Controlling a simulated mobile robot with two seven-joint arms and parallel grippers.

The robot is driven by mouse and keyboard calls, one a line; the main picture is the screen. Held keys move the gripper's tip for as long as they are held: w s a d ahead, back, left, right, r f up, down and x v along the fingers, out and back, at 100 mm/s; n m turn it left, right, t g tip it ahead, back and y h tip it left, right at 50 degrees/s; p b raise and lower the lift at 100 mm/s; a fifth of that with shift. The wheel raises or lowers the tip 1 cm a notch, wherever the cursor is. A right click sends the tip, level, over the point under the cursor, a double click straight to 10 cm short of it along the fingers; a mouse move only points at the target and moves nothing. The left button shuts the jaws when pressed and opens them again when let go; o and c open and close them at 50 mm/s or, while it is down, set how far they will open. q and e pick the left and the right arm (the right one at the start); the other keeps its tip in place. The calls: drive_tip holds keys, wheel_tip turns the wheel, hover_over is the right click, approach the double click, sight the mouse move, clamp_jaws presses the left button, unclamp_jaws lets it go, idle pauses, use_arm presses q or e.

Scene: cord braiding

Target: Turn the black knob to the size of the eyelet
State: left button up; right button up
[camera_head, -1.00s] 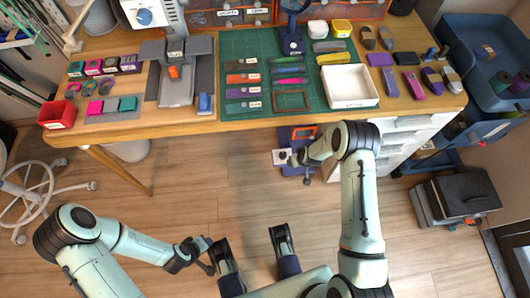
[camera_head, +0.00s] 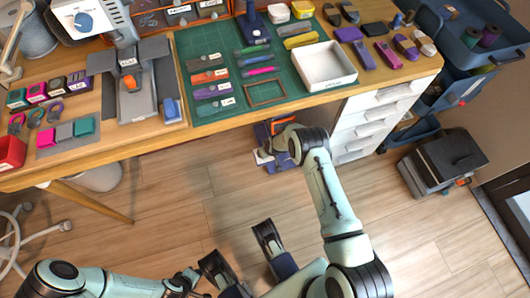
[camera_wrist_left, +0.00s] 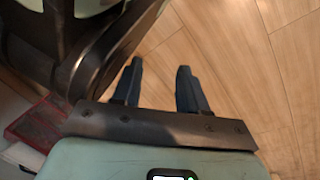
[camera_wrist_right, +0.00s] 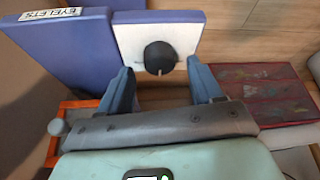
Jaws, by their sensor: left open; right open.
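The black knob (camera_wrist_right: 160,58) is round, with a pale mark at its lower edge in the right wrist view. It sits on a white plate (camera_wrist_right: 133,45) on a blue unit (camera_wrist_right: 70,52), beside a label reading "EYELETS". My right gripper (camera_wrist_right: 158,72) is open, its fingers on either side of the knob's lower part; I cannot tell whether they touch it. In the head view the blue unit (camera_head: 273,129) is below the bench edge, partly hidden by my right arm. My left gripper (camera_wrist_left: 160,74) is open and empty above the wooden floor. I cannot make out an eyelet.
The bench (camera_head: 150,142) carries a green mat (camera_head: 225,45), a white tray (camera_head: 346,84) and many small coloured pieces. White drawers (camera_head: 365,125) stand right of the unit. A dark red panel (camera_wrist_right: 262,95) lies right of my right gripper. The floor in front is mostly clear.

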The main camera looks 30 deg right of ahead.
drive_tip(key=shift+b+x, duration=0.3)
drive_tip(key=shift+x, duration=0.7)
use_arm(q)
drive_tip(key=shift+s+a+f+g, duration=0.1)
drive_tip(key=shift+s+f+g, duration=0.1)
drive_tip(key=shift+s+f, duration=0.25)
drive_tip(key=shift+s+a+f+g, duration=0.1)
drive_tip(key=shift+s+f+g, duration=0.1)
drive_tip(key=shift+s, duration=0.3)
